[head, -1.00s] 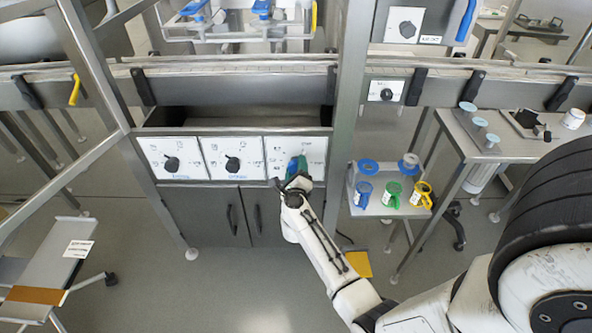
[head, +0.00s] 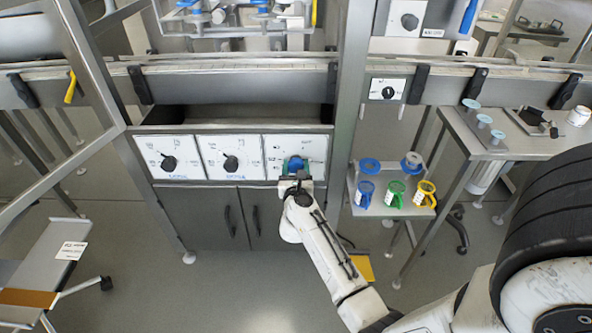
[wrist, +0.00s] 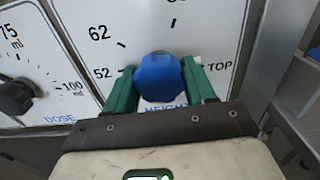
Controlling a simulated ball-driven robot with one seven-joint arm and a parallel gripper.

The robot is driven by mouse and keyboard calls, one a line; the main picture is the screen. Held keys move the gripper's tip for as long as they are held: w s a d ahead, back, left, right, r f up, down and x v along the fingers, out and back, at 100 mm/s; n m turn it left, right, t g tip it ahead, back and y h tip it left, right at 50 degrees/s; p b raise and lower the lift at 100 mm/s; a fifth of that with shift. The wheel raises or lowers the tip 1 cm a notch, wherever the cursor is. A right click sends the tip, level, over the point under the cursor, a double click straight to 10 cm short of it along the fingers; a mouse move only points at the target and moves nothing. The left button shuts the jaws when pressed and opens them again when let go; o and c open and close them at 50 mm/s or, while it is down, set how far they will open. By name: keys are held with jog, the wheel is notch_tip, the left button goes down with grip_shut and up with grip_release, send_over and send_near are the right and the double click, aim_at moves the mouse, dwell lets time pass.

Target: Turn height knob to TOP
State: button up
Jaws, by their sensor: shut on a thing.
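The height knob is blue and shows between my gripper's green fingers in the wrist view (wrist: 160,78). It sits on the white HEIGHT panel (wrist: 215,25), with 52 and 62 marked on its left and TOP on its right. My gripper (wrist: 157,74) is shut on the knob, one finger on each side. In the head view, my gripper (head: 296,166) reaches the rightmost of three white panels. The fingers and hand hide part of the knob and the HEIGHT label. I cannot tell which mark the knob points to.
The black DOSE knob (wrist: 15,97) is on the panel to the left. Another black knob (head: 231,163) is left of my gripper in the head view. Dark cabinet doors (head: 205,218) are below. A small shelf (head: 385,205) with coloured pieces stands right.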

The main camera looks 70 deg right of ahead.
jog(key=shift+s+f+m+b, duration=0.15)
jog(key=shift+f+m+b, duration=0.2)
jog(key=shift+m, duration=0.75)
jog(key=o, duration=0.8)
jog(key=shift+o, duration=1.1)
jog(key=shift+r, duration=0.15)
jog(key=shift+a, duration=0.1)
jog(key=v, duration=1)
jog(key=shift+a, duration=0.25)
